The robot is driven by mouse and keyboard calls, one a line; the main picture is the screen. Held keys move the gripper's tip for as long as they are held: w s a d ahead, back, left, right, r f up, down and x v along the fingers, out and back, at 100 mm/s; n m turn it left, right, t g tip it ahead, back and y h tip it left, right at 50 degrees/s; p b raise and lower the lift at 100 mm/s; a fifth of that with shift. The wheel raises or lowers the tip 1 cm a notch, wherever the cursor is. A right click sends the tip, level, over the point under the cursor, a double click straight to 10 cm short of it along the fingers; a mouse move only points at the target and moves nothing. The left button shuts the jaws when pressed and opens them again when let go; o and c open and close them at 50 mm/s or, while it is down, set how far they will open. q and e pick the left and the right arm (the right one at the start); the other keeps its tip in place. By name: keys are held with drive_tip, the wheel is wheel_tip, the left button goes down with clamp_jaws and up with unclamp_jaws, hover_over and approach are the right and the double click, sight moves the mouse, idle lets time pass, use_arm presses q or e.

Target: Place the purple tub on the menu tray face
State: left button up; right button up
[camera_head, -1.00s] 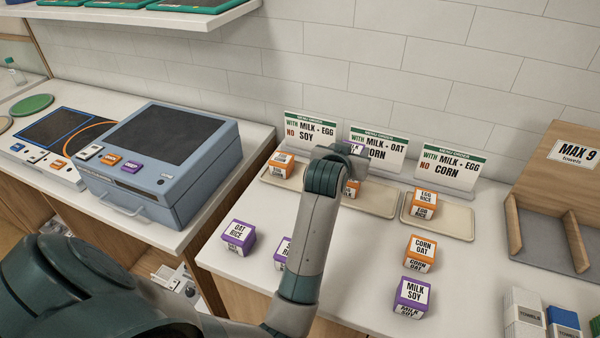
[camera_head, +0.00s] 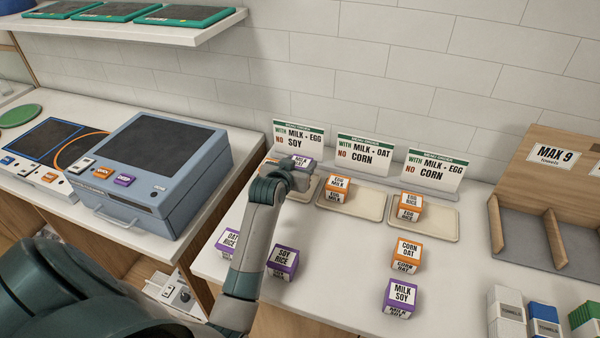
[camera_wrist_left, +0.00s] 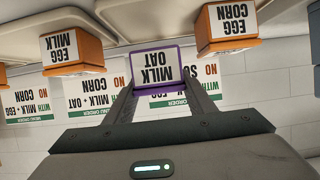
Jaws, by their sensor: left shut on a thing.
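The purple tub labelled MILK OAT (camera_wrist_left: 157,70) is held between the two fingers of my left gripper (camera_wrist_left: 160,88). In the head view the tub (camera_head: 301,161) is partly hidden by my left gripper (camera_head: 296,170). It is around the left tray (camera_head: 311,190), before the WITH MILK + EGG, NO SOY card (camera_head: 298,136). The wrist view shows it between orange EGG CORN (camera_wrist_left: 228,27) and EGG MILK (camera_wrist_left: 74,50) tubs. Whether it touches the tray is hidden. The middle tray (camera_head: 367,208) bears EGG MILK, before the MILK + OAT, NO CORN card (camera_head: 364,155). My right gripper is out of view.
The right tray (camera_head: 443,227) bears an orange EGG RICE tub (camera_head: 410,206). Purple OAT RICE (camera_head: 228,241), SOY RICE (camera_head: 283,262) and MILK SOY (camera_head: 402,297) tubs and orange CORN OAT (camera_head: 407,255) stand nearer the front. A blue-grey device (camera_head: 160,170) stands left; a wooden divider (camera_head: 545,215) stands right.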

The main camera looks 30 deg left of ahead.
use_arm(q)
drive_tip(key=shift+f, duration=0.15)
wheel_tip(320, 180, down, 3)
drive_tip(key=shift+r+p, duration=0.15)
drive_tip(key=shift+p, duration=0.6)
drive_tip(key=shift+f, duration=0.45)
drive_tip(key=shift+f, duration=0.15)
drive_tip(key=o, duration=1.2)
